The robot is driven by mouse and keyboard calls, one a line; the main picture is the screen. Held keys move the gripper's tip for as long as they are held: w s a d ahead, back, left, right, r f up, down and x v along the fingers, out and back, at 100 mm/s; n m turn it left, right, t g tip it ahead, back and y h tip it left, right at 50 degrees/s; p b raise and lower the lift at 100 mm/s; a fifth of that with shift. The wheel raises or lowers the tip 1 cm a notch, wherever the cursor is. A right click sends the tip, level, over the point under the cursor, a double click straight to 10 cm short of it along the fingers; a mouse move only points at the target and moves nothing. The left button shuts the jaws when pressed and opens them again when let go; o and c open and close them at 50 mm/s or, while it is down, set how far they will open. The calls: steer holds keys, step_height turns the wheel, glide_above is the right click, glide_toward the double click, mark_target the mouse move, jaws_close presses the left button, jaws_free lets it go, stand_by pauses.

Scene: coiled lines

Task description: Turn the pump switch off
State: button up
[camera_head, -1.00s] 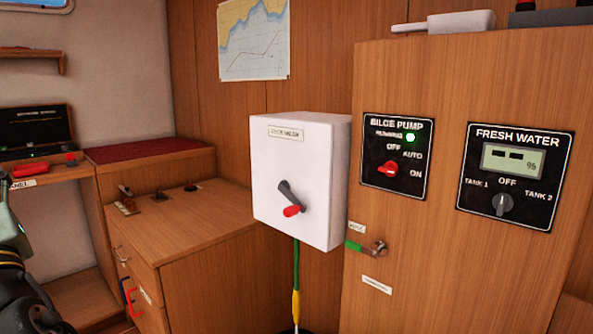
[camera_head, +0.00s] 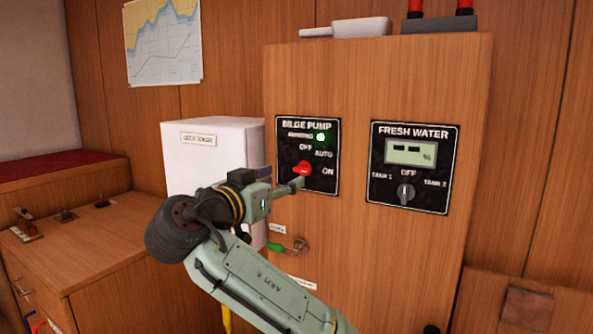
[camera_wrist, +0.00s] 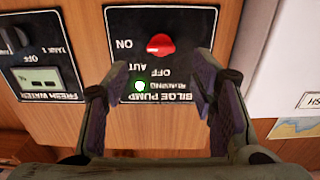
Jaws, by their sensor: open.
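The bilge pump panel (camera_head: 308,150) is a black plate on the wooden cabinet, marked OFF, AUTO and ON. Its red knob (camera_head: 302,168) sits low on the panel, and its green running light (camera_head: 320,137) is lit. My gripper (camera_head: 296,183) is in front of the panel, close to the knob. In the wrist view the panel appears upside down, with the red knob (camera_wrist: 161,45) just beyond my open fingers (camera_wrist: 162,90). Nothing is between the fingers.
The fresh water panel (camera_head: 414,167) with a grey knob is to the right. A white box (camera_head: 210,150) stands left, partly behind my arm. A green-handled valve (camera_head: 290,247) is below the pump panel. A wall chart (camera_head: 163,42) hangs at upper left.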

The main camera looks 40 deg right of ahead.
mark_target(300, 171)
steer(key=p+x, duration=0.1)
steer(key=x, duration=0.7)
steer(key=c, duration=1.1)
steer(key=shift+c, duration=0.2)
